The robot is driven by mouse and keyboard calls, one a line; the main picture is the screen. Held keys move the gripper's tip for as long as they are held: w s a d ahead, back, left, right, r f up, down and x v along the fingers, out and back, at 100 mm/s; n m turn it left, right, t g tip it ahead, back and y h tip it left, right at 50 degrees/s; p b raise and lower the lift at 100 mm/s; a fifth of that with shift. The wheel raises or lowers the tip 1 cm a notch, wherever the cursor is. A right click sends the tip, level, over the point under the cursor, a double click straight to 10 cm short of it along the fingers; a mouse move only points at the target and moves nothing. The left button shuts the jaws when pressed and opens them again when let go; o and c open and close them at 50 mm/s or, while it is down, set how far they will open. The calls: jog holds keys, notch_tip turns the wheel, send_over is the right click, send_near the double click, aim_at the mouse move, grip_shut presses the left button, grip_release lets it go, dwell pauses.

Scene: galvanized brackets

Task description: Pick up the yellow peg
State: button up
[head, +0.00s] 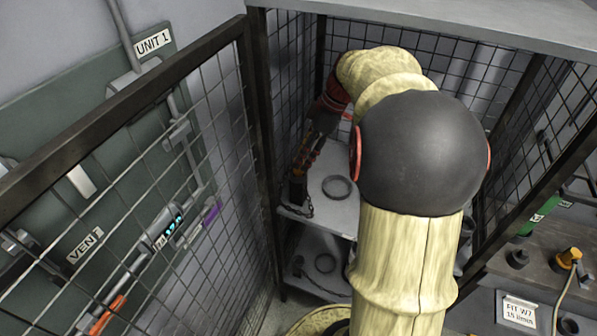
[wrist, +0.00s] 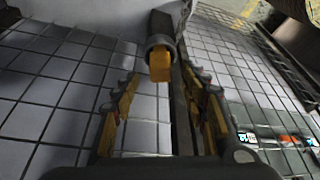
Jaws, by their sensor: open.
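A yellow peg (wrist: 160,66) shows in the wrist view, its end sticking out of a dark round collar (wrist: 161,42). My gripper (wrist: 160,82) is open, with one yellow-and-grey finger on each side of the peg's line. The peg appears just beyond the fingertips and slightly above their middle; I cannot tell the exact gap. In the head view, my gripper (head: 307,152) is inside the mesh cage at its left side, above a shelf. The peg cannot be made out clearly there, and my arm covers much of the cage.
Mesh walls and a dark post (head: 262,130) stand close to my gripper. A dark ring (head: 337,187) lies on the upper shelf (head: 325,216), another ring (head: 325,263) on the lower one. An open mesh door (head: 120,175) is at left. A yellow-topped fitting (head: 570,256) stands right.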

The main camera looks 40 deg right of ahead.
jog(key=b+x, duration=0.1)
jog(key=x, duration=0.3)
jog(key=shift+r, duration=0.1)
jog(key=shift+s, duration=0.1)
jog(key=shift+c, duration=1.3)
grip_shut()
